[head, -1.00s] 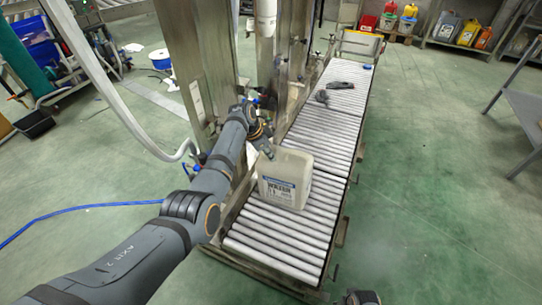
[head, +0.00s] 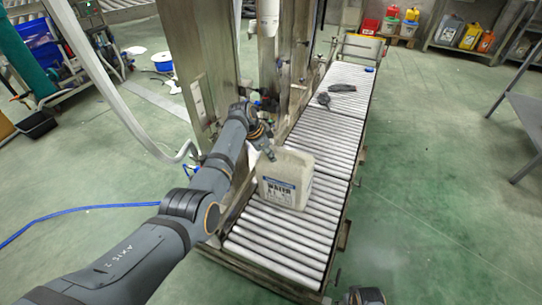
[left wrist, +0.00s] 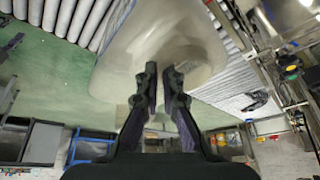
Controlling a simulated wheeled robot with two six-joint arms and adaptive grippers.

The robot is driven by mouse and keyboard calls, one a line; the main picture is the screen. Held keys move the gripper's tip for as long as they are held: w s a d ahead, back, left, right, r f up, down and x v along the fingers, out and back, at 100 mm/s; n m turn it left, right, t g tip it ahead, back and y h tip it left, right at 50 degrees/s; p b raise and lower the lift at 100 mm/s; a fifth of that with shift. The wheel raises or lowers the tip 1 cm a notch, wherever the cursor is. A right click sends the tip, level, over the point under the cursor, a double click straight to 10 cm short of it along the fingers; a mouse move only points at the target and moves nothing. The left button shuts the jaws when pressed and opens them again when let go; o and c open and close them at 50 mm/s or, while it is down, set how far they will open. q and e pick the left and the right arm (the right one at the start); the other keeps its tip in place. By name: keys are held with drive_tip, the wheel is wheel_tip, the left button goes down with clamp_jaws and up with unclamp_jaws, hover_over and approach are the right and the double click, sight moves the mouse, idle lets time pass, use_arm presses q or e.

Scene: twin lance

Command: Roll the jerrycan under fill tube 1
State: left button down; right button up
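The jerrycan (head: 286,180), pale and translucent with a white and blue label, stands upright on the roller conveyor (head: 275,246), on its near section. It also fills the upper middle of the left wrist view (left wrist: 195,30). My left gripper (head: 270,153) is at the can's upper left edge. In the left wrist view its two fingers (left wrist: 160,76) are close together with a narrow gap, right before the can; whether they touch or grip it is unclear. My right gripper (head: 362,297) shows only as a dark piece at the bottom edge. A white cylinder (head: 267,14) hangs above the conveyor's left side; no tube number is readable.
Steel posts (head: 205,65) line the conveyor's left side. Dark tools (head: 340,88) lie on the far rollers. A grey table (head: 525,115) stands at right, and colored cans (head: 470,36) sit on a shelf behind. The green floor right of the conveyor is clear.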

use_arm(q)
drive_tip(key=shift+s+a+f, duration=0.15)
drive_tip(key=shift+f, duration=0.15)
use_arm(e)
drive_tip(key=shift+s+a+f, duration=0.1)
drive_tip(key=shift+s+a, duration=0.05)
